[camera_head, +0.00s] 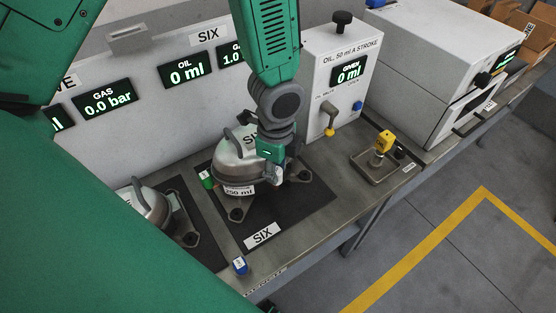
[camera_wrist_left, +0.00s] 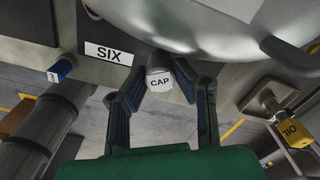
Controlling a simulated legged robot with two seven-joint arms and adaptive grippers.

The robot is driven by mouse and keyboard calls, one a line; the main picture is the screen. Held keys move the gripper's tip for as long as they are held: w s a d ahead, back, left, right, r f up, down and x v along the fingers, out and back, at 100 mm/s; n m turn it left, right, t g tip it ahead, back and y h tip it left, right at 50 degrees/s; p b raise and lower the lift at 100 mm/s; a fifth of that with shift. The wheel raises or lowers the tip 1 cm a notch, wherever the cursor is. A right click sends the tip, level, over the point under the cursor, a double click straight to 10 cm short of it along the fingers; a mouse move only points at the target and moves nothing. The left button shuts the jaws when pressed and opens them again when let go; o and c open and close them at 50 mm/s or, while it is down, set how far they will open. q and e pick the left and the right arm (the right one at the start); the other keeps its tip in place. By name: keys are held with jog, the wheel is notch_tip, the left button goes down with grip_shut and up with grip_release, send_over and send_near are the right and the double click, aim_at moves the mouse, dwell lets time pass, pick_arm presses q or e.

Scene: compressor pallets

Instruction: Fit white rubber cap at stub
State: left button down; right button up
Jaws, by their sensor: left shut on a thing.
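My left gripper (camera_head: 272,172) is beside the right side of the silver compressor (camera_head: 235,160), which stands on the dark mat marked SIX. In the left wrist view the fingers (camera_wrist_left: 163,84) are shut on the white cap (camera_wrist_left: 160,81), labelled CAP. The cap is directly in front of a short stub (camera_wrist_left: 158,62) on the compressor's underside edge. I cannot tell whether the cap is seated on the stub or just short of it. In the head view the gripper and arm mostly hide the cap and stub. My right gripper is not in view.
A yellow oil piece (camera_head: 385,141) stands on a small tray (camera_head: 372,171) to the right. A blue-topped piece (camera_head: 240,265) is at the bench's front edge. The oil dispenser (camera_head: 325,95) stands behind. Another compressor (camera_head: 150,205) is at left.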

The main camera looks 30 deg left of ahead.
aim_at(278, 171)
pick_arm(q)
jog(key=shift+d+f, duration=0.15)
jog(key=shift+f, duration=0.4)
jog(key=shift+f+b, duration=0.5)
jog(key=shift+f, duration=0.15)
jog(key=c, duration=1.2)
grip_release()
jog(key=shift+r, duration=0.1)
notch_tip(278, 171, up, 12)
jog(key=shift+f, duration=0.1)
